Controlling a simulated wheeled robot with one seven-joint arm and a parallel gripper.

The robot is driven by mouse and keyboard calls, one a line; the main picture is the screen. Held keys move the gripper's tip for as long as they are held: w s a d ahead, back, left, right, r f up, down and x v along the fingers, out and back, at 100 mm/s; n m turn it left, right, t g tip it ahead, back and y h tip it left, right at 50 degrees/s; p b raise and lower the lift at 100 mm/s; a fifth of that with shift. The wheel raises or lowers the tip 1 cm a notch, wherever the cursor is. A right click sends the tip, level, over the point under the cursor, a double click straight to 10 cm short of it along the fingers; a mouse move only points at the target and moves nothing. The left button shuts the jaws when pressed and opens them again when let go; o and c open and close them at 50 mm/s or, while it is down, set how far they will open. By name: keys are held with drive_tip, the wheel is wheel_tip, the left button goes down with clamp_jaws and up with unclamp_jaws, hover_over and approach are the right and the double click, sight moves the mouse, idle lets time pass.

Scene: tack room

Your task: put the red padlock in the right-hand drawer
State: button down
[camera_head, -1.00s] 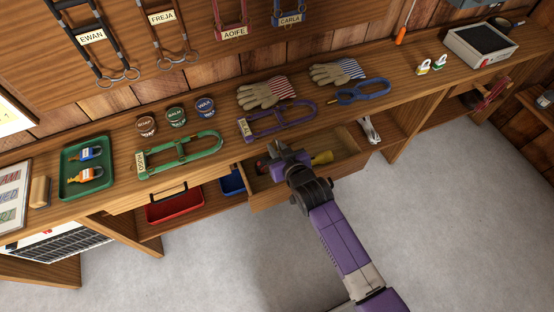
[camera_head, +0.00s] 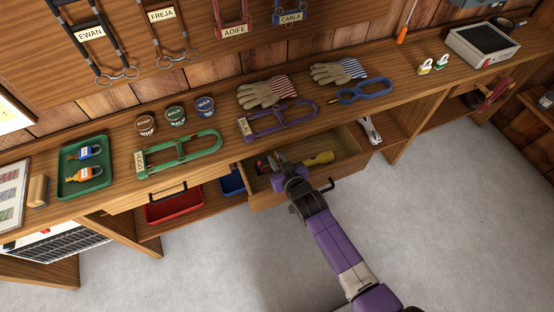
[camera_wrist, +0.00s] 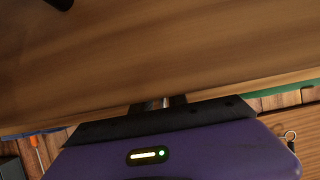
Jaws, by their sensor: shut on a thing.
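The right-hand drawer (camera_head: 345,168) under the bench is pulled open. My gripper (camera_head: 279,160) is over its left part, pointing in, with its fingers low over the inside. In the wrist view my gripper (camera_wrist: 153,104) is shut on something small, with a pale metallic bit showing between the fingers. I take this for the red padlock, as it shows nowhere else clearly; its body is hidden. I cannot tell whether it touches the drawer floor.
A green tray (camera_head: 103,175) holds blue and orange padlocks. White and yellow-green padlocks (camera_head: 432,66) stand far right. The bench edge overhangs the drawer's back.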

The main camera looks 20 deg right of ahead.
drive_tip(key=shift+f, duration=0.3)
drive_tip(key=c, duration=1.3)
unclamp_jaws()
drive_tip(key=shift+r+p, duration=0.35)
drive_tip(key=shift+r, duration=0.15)
drive_tip(key=v, duration=1.2)
drive_tip(key=shift+f, duration=0.15)
